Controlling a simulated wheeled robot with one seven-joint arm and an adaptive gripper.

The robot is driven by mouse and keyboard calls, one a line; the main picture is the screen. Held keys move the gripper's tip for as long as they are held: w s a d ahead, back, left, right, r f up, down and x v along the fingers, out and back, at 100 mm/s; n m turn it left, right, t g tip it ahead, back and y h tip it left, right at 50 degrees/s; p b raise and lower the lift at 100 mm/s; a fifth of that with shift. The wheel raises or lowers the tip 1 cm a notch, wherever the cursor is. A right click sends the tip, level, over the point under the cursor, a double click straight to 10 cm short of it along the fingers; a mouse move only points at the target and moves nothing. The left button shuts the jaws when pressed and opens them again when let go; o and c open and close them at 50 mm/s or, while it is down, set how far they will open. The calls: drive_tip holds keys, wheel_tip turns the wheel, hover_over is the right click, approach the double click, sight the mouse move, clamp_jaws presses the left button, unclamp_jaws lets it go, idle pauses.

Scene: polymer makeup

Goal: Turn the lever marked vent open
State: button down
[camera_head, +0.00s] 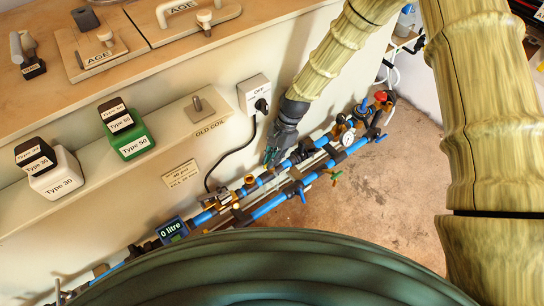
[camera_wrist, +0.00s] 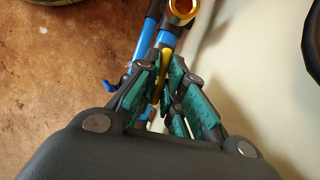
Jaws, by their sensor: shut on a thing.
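My gripper (camera_head: 271,157) reaches down to the blue pipework beside the wall in the head view. In the wrist view, my gripper (camera_wrist: 164,72) has its teal-padded fingers closed around a slim yellow lever (camera_wrist: 161,63) beside the blue pipes (camera_wrist: 146,42). The lever lies roughly along the pipes, and its lower part is hidden between the fingers. I cannot read a vent mark on it in either view. In the head view my fingers and the pipes hide the held lever.
A pressure gauge (camera_head: 346,138), a red knob (camera_head: 380,96) and a green-handled valve (camera_head: 334,176) sit along the pipes. An "OFF" switch box (camera_head: 254,93) with a black cable is on the wall. A "0 litre" meter (camera_head: 172,230) is lower left. Bare floor (camera_head: 375,205) lies right.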

drive_tip(key=shift+n, duration=0.3)
drive_tip(key=c, duration=1.5)
unclamp_jaws()
drive_tip(key=shift+r, duration=0.1)
drive_tip(key=v, duration=1.1)
drive_tip(key=shift+w+d+r, duration=0.1)
drive_tip(key=shift+w+r, duration=0.15)
drive_tip(key=shift+r, duration=0.1)
